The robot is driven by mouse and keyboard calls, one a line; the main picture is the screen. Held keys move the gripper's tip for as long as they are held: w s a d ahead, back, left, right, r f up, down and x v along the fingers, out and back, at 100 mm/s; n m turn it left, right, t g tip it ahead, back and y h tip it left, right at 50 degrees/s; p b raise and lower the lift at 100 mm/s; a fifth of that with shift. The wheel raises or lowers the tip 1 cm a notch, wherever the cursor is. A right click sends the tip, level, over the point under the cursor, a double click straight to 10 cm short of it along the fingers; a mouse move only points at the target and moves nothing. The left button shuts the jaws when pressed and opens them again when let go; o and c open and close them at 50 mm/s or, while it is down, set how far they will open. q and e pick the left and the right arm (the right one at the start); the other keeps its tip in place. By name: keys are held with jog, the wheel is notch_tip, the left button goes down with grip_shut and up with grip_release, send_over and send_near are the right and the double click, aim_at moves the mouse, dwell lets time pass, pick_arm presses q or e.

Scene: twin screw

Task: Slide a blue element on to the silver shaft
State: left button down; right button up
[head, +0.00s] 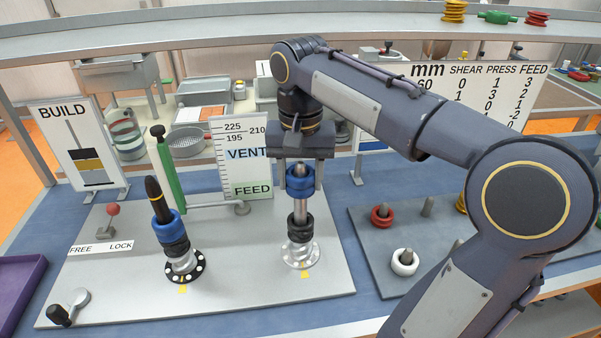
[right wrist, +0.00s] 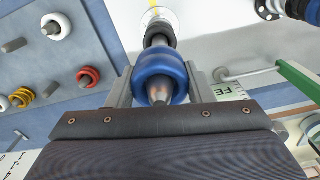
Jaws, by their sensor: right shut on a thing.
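The silver shaft (head: 300,207) stands upright on a pale round flange on the grey board, with a black element (head: 300,230) low on it. My right gripper (head: 301,184) points down over this shaft and is shut on a blue element (head: 299,188). The blue element is around the upper part of the shaft, apart from the black element, with bare shaft between them. In the right wrist view the blue element (right wrist: 160,78) sits between the two fingers, and the shaft tip (right wrist: 163,98) pokes through its hole. My left gripper is not in view.
A black shaft (head: 153,190) with a blue element (head: 168,226) and black elements stands left on the board (head: 120,290). A grey peg tray (head: 370,270) with red, white and yellow elements lies right. A green-and-white upright gauge (head: 170,175) and a VENT/FEED sign (head: 243,188) stand behind.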

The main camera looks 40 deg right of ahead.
aim_at(301, 163)
jog(key=shift+f+b, duration=0.7)
jog(key=shift+f, duration=0.45)
jog(key=o, duration=0.7)
jog(key=shift+f, duration=0.15)
jog(key=shift+c, duration=0.2)
jog(key=o, duration=0.5)
notch_tip(301, 163, up, 8)
jog(key=shift+p, duration=0.7)
jog(key=s+a+f+n+t+y, duration=0.1)
jog(key=s+a+f+n+t, duration=0.1)
jog(key=f, duration=0.4)
jog(key=s+a+f+n+t+y, duration=0.1)
jog(key=s+a+f+n, duration=0.1)
jog(key=s+a+f, duration=0.3)
jog(key=s+a+f+n+t+y, duration=0.1)
jog(key=s+a+f+n+t, duration=0.1)
jog(key=s+f, duration=0.4)
jog(key=shift+s+a+f+t+y, duration=0.1)
jog(key=shift+a+f+t+y, duration=0.25)
jog(key=shift+a+f, duration=0.35)
